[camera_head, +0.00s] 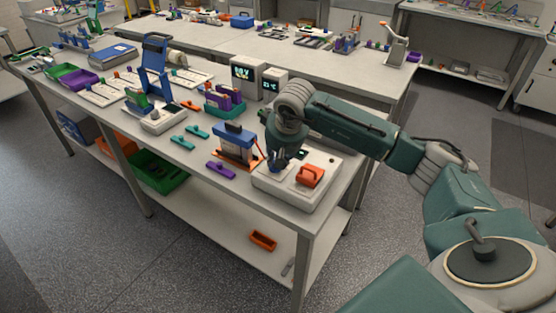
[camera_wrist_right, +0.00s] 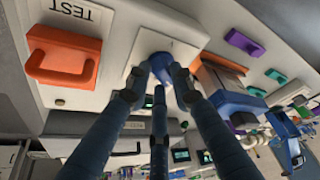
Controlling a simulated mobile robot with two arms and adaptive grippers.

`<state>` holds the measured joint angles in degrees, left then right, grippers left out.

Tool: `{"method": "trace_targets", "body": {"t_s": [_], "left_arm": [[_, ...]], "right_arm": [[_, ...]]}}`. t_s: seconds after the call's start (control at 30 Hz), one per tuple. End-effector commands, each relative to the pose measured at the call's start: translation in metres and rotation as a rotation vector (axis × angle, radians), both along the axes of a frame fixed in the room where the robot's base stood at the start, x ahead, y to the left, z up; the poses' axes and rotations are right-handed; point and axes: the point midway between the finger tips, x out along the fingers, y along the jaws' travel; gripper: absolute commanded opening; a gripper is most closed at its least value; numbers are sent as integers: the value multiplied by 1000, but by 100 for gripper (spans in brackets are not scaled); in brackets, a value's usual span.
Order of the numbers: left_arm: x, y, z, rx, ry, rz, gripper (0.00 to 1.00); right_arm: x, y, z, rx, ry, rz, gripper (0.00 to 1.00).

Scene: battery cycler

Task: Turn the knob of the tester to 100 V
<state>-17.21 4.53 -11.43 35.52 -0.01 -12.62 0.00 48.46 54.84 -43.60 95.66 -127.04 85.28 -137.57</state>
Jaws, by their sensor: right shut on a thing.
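The tester (camera_head: 265,190) is a pale box at the near right end of the bench, with an orange handle-like part (camera_head: 309,175) on top. In the right wrist view, the orange part (camera_wrist_right: 63,58) sits left of a blue knob (camera_wrist_right: 152,42) on a white plate, near an upside-down TEST label. My right gripper (camera_head: 279,160) reaches down onto the tester. In the wrist view its three dark fingers (camera_wrist_right: 158,85) are closed around the knob, covering part of it. No knob mark can be read. My left gripper is not in view.
A blue-topped device (camera_head: 236,140) with orange leads stands just left of the tester. Behind it are a screen unit (camera_head: 245,76) with small green digits and a rack of purple items (camera_head: 226,100). A purple piece (camera_head: 221,170) lies near the front edge.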

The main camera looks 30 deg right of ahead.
Motion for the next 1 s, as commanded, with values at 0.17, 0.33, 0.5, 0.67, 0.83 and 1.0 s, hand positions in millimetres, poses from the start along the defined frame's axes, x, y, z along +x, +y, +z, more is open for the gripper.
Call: {"method": "trace_targets", "body": {"t_s": [0.17, 0.33, 0.5, 0.67, 0.83, 1.0], "left_arm": [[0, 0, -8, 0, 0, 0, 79], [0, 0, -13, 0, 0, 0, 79], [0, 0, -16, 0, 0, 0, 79], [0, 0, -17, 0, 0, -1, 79], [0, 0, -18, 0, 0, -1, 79], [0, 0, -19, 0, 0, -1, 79]], "right_arm": [[1, 1, 0, -1, -5, -133, 0], [1, 3, 1, -2, -6, -271, 0], [1, 4, 1, -1, -5, -394, 0], [1, 4, 1, -1, -5, -485, 0], [1, 5, 1, -1, -5, -546, 0], [1, 5, 2, -1, -5, -577, 0]]}}
